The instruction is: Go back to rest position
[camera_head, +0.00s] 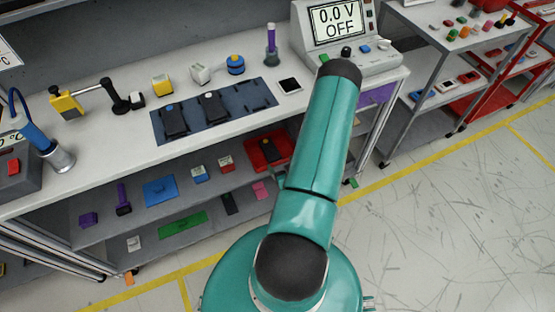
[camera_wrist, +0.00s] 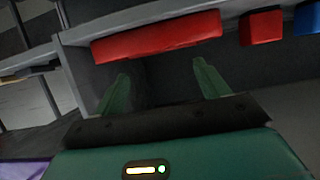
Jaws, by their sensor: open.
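My gripper (camera_wrist: 161,72) shows in the wrist view with its two green fingers spread apart and nothing between them. Its tips point toward a grey shelf edge, just below a long red object (camera_wrist: 155,38) in the picture. I cannot tell whether the fingers touch anything.
The lower shelf holds a red tray (camera_head: 254,157), a blue plate (camera_head: 160,191) and several small parts. A power-supply box (camera_head: 378,62) stands at the bench's right end. A grey cart (camera_head: 440,50) stands further right. Open floor (camera_head: 450,220) lies at the right.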

